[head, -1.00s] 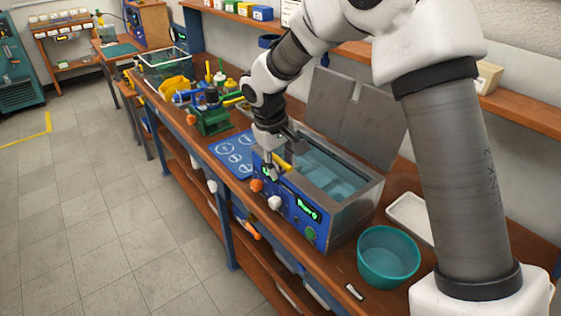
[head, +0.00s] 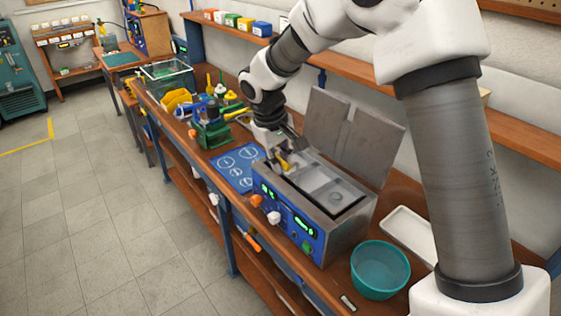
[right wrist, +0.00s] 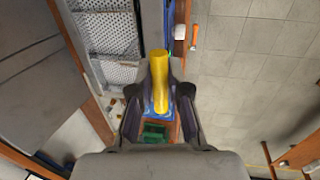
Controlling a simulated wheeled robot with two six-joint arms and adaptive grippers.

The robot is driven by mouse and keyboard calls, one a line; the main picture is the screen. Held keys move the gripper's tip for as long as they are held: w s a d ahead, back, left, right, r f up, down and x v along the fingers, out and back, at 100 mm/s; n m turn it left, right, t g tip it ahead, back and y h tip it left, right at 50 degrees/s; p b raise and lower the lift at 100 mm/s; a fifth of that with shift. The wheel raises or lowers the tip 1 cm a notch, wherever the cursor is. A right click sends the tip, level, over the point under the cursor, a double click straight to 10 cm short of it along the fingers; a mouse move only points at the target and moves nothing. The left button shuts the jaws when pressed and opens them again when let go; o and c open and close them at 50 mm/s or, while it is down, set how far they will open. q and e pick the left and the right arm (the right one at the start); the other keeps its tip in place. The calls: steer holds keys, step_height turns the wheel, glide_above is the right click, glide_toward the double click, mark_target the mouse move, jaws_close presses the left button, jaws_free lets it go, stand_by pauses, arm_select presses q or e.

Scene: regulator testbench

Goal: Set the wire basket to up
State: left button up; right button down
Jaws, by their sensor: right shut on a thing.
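The ultrasonic-style bath (head: 345,235) stands on the bench with its grey lid raised. The wire basket (head: 318,183) shows as a grey metal tray in its opening, near the rim. In the right wrist view the basket (right wrist: 112,38) shows perforated metal at the upper left. Its yellow handle (right wrist: 158,80) stands between my right fingers, and it also shows in the head view (head: 284,165). My right gripper (head: 283,155) is shut on this handle at the bath's far left end. The right gripper (right wrist: 161,72) hides part of the handle's base. My left gripper is out of view.
The raised lid (head: 352,135) stands behind the bath. A teal bowl (head: 380,272) and a white tray (head: 410,233) lie to the right. A blue mat (head: 238,168) and a green fixture (head: 211,132) lie to the left. Orange and white knobs stick out at the bath's front.

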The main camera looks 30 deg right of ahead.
steer(key=c, duration=1.3)
jaws_free()
steer(key=shift+w+r, duration=0.2)
steer(key=shift+o, duration=0.8)
steer(key=shift+w+d+f, duration=0.1)
steer(key=shift+f, duration=0.1)
step_height(320, 180, up, 12)
steer(key=a, duration=0.2)
steer(key=shift+a, duration=0.2)
steer(key=shift+f, duration=0.2)
